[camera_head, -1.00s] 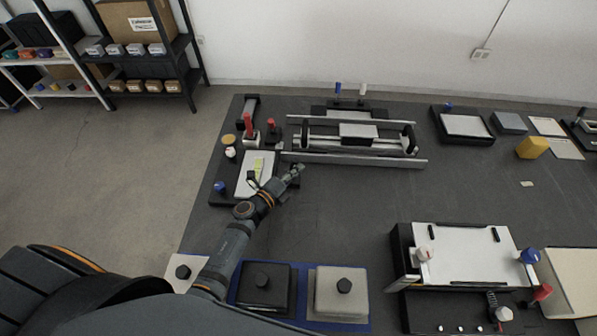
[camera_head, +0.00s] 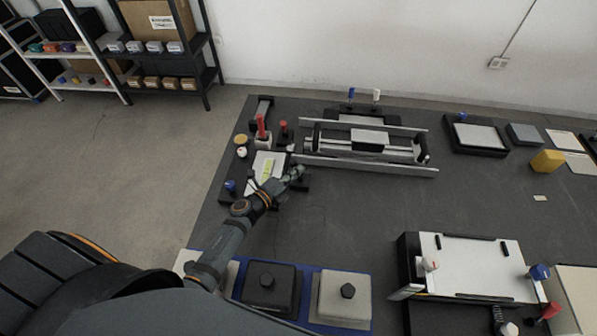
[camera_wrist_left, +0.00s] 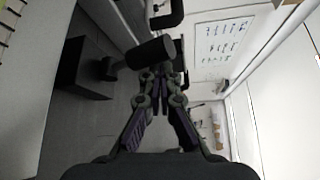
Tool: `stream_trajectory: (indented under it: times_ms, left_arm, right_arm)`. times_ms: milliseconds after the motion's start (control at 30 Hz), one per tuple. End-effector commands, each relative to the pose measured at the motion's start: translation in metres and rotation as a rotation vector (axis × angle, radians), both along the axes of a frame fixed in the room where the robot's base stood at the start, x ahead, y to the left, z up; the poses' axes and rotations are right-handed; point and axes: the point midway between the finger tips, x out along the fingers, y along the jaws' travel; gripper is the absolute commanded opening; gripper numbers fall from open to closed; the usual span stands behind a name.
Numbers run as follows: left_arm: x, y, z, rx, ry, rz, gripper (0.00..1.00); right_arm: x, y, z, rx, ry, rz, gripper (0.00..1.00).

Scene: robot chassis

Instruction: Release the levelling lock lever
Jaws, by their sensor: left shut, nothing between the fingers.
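My left gripper (camera_head: 298,173) is shut and empty. It is at the right side of the white-topped panel (camera_head: 259,182), just in front of the long rail fixture (camera_head: 368,168). In the left wrist view its fingertips (camera_wrist_left: 160,74) meet close to a dark cylindrical knob or handle (camera_wrist_left: 150,53); I cannot tell whether they touch it. Two red-handled levers stand behind the panel, a taller one (camera_head: 261,127) and a shorter one (camera_head: 284,129). Another red handle (camera_head: 550,311) is on the fixture at lower right. I cannot tell which is the levelling lock lever. My right gripper is out of view.
A white plate fixture (camera_head: 470,268) with white and blue knobs stands at lower right. Grey and black blocks (camera_head: 345,298) with knobs sit on a blue mat at the front. A yellow block (camera_head: 547,161) lies at the right. The middle of the table (camera_head: 400,205) is clear.

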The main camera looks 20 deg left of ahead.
Motion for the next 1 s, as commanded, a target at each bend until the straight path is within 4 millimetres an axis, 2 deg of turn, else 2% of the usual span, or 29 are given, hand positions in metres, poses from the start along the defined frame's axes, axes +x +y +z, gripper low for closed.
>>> stream_trajectory:
  times_ms: [433, 567, 1000]
  left_arm:
    - [0.001, 0.004, -0.001, 0.006, 0.002, 0.008, 0.00]
    - [0.001, 0.003, 0.006, 0.008, 0.001, 0.007, 0.00]
    - [0.000, -0.002, 0.084, 0.008, -0.005, 0.001, 0.00]
  right_arm:
    - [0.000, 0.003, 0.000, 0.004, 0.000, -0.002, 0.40]
    - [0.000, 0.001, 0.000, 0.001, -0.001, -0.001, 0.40]
    - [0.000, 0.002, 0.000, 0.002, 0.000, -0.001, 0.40]
